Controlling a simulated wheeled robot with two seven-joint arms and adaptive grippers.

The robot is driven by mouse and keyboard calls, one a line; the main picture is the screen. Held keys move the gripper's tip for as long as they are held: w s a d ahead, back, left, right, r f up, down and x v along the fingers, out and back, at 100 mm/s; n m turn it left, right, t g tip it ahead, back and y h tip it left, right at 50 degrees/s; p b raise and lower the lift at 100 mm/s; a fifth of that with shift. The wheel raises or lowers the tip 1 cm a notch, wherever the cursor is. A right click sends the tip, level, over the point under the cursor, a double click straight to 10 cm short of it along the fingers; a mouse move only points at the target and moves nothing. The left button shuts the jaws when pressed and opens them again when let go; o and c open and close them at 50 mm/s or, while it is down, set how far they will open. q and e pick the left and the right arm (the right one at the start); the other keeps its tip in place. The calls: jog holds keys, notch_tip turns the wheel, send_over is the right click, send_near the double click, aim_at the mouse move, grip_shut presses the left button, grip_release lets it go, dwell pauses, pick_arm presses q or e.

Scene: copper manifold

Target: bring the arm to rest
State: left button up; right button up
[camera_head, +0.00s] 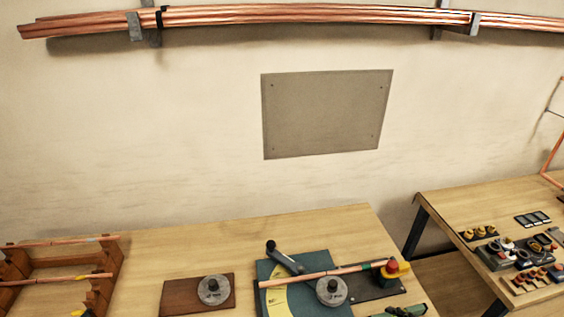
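Neither of my grippers shows in the head view, and no part of my arms can be made out. A copper pipe (310,277) lies across the bending tool on the wooden bench, over its teal plate (313,264) and grey round former (331,291). The pipe's right end is by a red and yellow piece (391,268). The bender's dark lever (284,257) points up and left.
A brown block with a grey disc (213,290) sits on the bench (190,244). A wooden rack (103,290) holding copper pipes stands left. A second table (455,200) with fittings is right, beyond a gap. Copper pipes (320,14) hang along the wall above a grey panel (326,113).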

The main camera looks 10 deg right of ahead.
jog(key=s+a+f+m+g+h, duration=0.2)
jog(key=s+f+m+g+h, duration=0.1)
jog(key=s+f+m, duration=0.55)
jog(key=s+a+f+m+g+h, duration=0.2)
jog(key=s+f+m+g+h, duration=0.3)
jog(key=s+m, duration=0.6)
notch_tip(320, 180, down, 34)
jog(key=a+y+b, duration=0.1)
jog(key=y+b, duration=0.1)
jog(key=b, duration=0.1)
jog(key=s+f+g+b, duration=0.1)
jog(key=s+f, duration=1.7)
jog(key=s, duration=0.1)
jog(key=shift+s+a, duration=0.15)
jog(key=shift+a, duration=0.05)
